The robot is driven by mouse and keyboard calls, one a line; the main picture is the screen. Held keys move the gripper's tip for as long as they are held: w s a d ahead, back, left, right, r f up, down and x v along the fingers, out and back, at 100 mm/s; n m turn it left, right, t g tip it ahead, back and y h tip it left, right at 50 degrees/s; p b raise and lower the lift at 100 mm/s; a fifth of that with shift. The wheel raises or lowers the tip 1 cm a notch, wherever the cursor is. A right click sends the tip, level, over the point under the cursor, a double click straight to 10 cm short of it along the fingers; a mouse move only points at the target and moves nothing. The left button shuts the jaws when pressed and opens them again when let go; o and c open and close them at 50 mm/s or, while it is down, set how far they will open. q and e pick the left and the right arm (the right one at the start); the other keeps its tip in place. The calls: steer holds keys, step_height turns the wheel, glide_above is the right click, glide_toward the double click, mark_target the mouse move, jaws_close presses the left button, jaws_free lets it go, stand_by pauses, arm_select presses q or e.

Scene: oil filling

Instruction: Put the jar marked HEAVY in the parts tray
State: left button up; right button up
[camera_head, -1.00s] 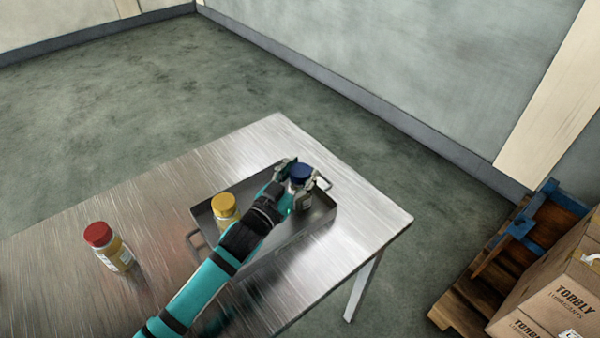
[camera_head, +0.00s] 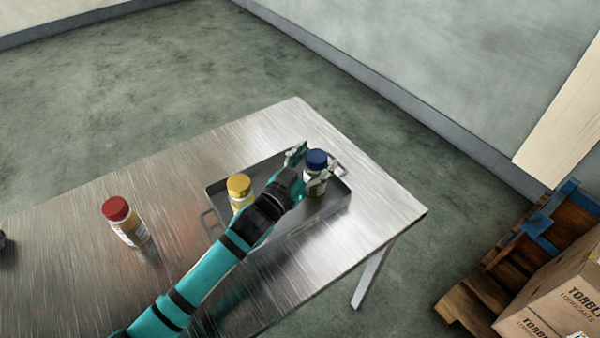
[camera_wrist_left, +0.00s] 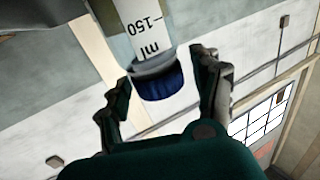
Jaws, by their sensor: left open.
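A jar with a blue cap (camera_head: 316,158) stands in the right end of the grey metal parts tray (camera_head: 275,240). My left gripper (camera_head: 313,166) is open, with its fingers on either side of this jar. The left wrist view shows the blue cap (camera_wrist_left: 158,84) between the spread fingers (camera_wrist_left: 165,95), with gaps at both sides. Its label there reads "ml" and "150". A yellow-capped jar (camera_head: 239,187) stands in the tray's left part, partly hidden by my arm. A red-capped jar (camera_head: 117,211) stands on the table left of the tray. No HEAVY marking is readable.
The tray sits near the right end of a brushed metal table (camera_head: 180,190). A dark object (camera_head: 2,240) is cut off at the left edge. Cartons (camera_head: 560,295) on a wooden pallet (camera_head: 480,280) stand on the floor at right. The table between the red-capped jar and tray is clear.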

arm_select(q)
steer(key=v, duration=1.1)
steer(key=shift+b, duration=0.4)
